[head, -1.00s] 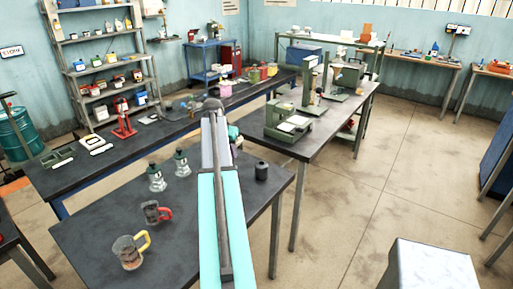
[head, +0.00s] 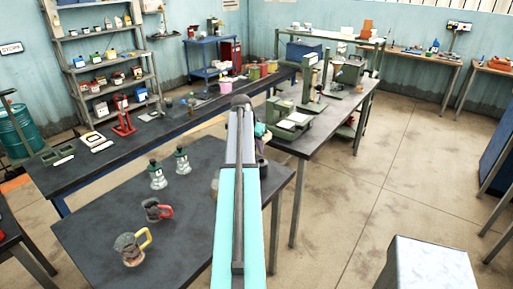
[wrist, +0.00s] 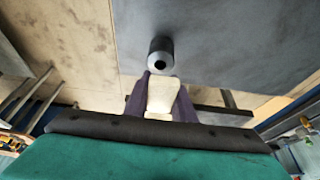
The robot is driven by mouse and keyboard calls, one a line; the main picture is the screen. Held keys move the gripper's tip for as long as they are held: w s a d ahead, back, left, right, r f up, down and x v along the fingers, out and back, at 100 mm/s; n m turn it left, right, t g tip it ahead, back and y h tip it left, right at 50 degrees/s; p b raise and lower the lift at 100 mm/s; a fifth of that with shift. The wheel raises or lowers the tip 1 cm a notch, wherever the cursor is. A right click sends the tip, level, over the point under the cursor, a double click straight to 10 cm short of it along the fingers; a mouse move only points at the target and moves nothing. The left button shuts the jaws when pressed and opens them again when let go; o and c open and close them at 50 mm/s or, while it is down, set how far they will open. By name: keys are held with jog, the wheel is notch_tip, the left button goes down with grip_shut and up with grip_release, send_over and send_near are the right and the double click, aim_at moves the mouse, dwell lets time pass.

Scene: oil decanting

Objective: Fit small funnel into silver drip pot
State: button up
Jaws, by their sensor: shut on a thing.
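My gripper (wrist: 160,84) is in the wrist view, its two purple fingers closed on a cream-white piece (wrist: 160,97) that looks like the small funnel. Its spout is not clear from this angle. I cannot clearly tell which vessel is the silver drip pot. Two silvery vessels with dark green tops, one nearer (head: 157,176) and one farther (head: 182,161), stand upright on the front table. A tan-grey thing (head: 214,186) shows partly behind my arm.
A dark grey cylinder (wrist: 160,56) with a hole stands near the front table's (head: 110,215) right edge, just beyond the fingertips in the wrist view. Bare tabletop lies between.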

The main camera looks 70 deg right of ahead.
jog(key=shift+f+b, duration=0.8)
jog(key=shift+f, duration=1)
jog(key=shift+a+f+b, duration=0.1)
jog(key=shift+f+b, duration=0.7)
jog(key=shift+f, duration=0.8)
jog(key=o, duration=1.1)
jog(key=shift+o, duration=0.2)
jog(key=shift+r, duration=0.1)
jog(key=p+v, duration=0.6)
jog(key=v, duration=0.7)
jog(key=shift+a+r, duration=0.15)
jog(key=shift+r, duration=0.15)
